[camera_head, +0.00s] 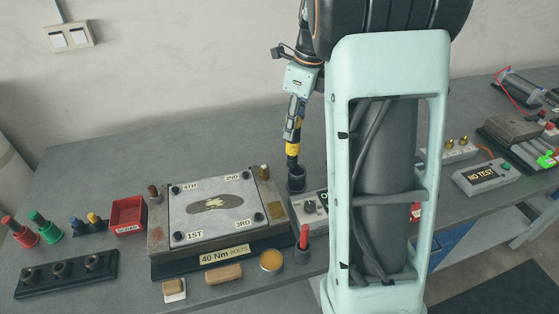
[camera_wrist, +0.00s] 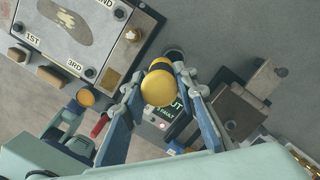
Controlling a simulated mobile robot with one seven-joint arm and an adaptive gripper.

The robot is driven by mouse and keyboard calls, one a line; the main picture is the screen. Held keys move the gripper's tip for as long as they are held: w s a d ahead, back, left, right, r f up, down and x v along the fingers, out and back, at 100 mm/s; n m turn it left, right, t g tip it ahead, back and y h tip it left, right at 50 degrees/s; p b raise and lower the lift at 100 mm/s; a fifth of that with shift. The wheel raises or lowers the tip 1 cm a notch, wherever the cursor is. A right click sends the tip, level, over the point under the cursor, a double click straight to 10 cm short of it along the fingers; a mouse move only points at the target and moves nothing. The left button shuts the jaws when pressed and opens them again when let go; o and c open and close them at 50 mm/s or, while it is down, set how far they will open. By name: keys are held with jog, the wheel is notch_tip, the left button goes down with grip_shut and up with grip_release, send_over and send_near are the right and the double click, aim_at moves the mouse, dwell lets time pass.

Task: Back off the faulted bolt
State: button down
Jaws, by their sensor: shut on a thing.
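My gripper (camera_head: 293,122) is shut on a yellow-and-black tool (camera_head: 292,150), which hangs upright right of the plate. Its lower end meets or hovers over a dark round cup (camera_head: 297,183); I cannot tell whether it sits inside. In the wrist view the tool's yellow round top (camera_wrist: 158,88) is between my fingers. The light plate (camera_head: 215,222) carries dark corner bolts: 1ST (camera_head: 178,236), 2ND (camera_head: 246,175), 3RD (camera_head: 259,217) and 4TH (camera_head: 176,189). A small controller (camera_wrist: 168,130) shows a partly hidden screen reading FAULT. Which bolt is faulted does not show.
A red-handled tool (camera_head: 304,237) stands in a holder near the front edge. A red bin (camera_head: 127,215), a black socket rack (camera_head: 66,273) and colored knobs stand left. A NO TEST box (camera_head: 481,176) is at right. The bench behind the plate is clear.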

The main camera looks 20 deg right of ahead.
jog(key=s+a+r+n, duration=0.1)
jog(key=s+a+n, duration=0.1)
jog(key=s+a, duration=0.4)
jog(key=s+a+r+n+b, duration=0.1)
jog(key=s+a+n, duration=0.2)
jog(key=s+a, duration=0.3)
jog(key=shift+a+r+g, duration=0.25)
jog(key=shift+a+g, duration=0.15)
jog(key=shift+a, duration=0.1)
jog(key=shift+w+f+b, duration=0.1)
jog(key=shift+f+b, duration=1.3)
jog(key=shift+f, duration=1.65)
dwell(0.4)
jog(key=shift+r, duration=0.2)
dwell(1.2)
jog(key=shift+r+p, duration=2.65)
jog(key=shift+r, duration=0.25)
